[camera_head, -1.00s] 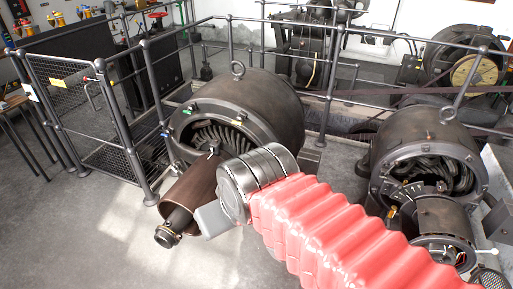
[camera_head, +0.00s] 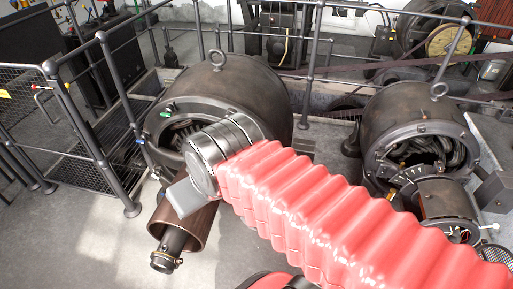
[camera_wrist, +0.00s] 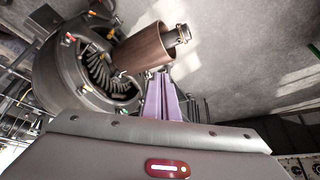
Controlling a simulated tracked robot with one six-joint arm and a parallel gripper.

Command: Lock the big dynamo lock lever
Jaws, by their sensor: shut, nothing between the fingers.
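The big dynamo (camera_head: 240,85) is a dark drum with a lifting ring on top, left of centre in the head view. Its open front ring (camera_wrist: 68,78) with fan-like vanes shows in the wrist view. A brown cylinder (camera_head: 205,228) with a dark shaft stands out from its front; it also shows in the wrist view (camera_wrist: 143,52). A small pale-tipped part (camera_wrist: 122,74) by the cylinder's rim may be the lock lever; I cannot tell its position. My gripper (camera_wrist: 159,82) has its purple fingers together and empty, appearing near the cylinder's rim.
A smaller dynamo (camera_head: 415,130) stands at the right, with a white-knobbed lever (camera_head: 490,228). Metal railings (camera_head: 105,120) run at the left and behind the dynamos. Grey floor (camera_head: 95,235) is clear at the front left.

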